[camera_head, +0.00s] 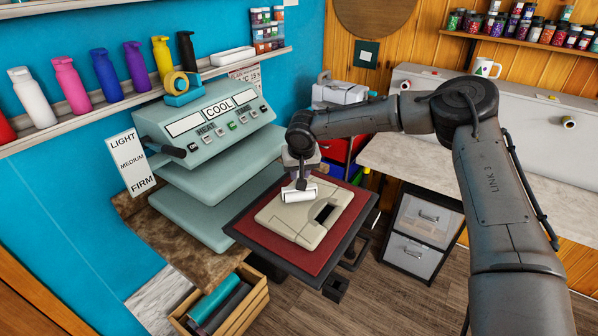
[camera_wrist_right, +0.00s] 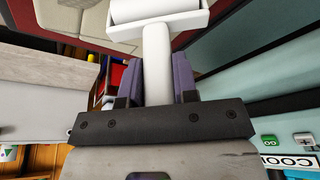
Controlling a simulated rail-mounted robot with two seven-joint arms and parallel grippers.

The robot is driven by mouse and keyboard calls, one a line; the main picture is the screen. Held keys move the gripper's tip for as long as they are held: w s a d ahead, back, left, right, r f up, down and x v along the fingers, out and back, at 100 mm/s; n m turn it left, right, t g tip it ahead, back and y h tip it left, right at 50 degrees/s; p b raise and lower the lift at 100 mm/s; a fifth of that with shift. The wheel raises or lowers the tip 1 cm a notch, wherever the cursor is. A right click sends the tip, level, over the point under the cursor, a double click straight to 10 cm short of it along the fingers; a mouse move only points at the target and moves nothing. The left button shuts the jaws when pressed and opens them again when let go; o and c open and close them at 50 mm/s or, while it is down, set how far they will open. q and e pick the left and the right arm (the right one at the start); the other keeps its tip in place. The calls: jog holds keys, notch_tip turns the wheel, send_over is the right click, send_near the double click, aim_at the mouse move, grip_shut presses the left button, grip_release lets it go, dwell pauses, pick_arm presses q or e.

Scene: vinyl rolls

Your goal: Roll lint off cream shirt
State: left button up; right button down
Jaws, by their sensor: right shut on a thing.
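The folded cream shirt (camera_head: 285,219) lies flat on the red pad (camera_head: 318,260) of the heat press's lower platen, with a dark rectangular patch on its right part. My right gripper (camera_head: 300,180) is above the shirt's upper-left part, shut on the white handle of the lint roller (camera_head: 299,193). In the right wrist view the handle (camera_wrist_right: 157,50) stands between the two purple-grey fingers, with the white roller head beyond it. The roller head is at or just above the shirt; I cannot tell whether it touches. The shirt's edge (camera_wrist_right: 70,30) shows there too. My left gripper is out of view.
The teal heat press (camera_head: 205,120), labelled COOL, stands open left of the pad. A wooden crate with vinyl rolls (camera_head: 220,305) is below. A drawer unit (camera_head: 425,230) and a grey worktop (camera_head: 420,165) are at right. Bottles (camera_head: 75,85) line the left shelf.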

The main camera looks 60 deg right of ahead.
jog(key=shift+r+p, duration=1)
jog(key=shift+r, duration=0.45)
jog(key=shift+r+p, duration=1.5)
jog(key=shift+r, duration=0.55)
jog(key=shift+a, duration=0.1)
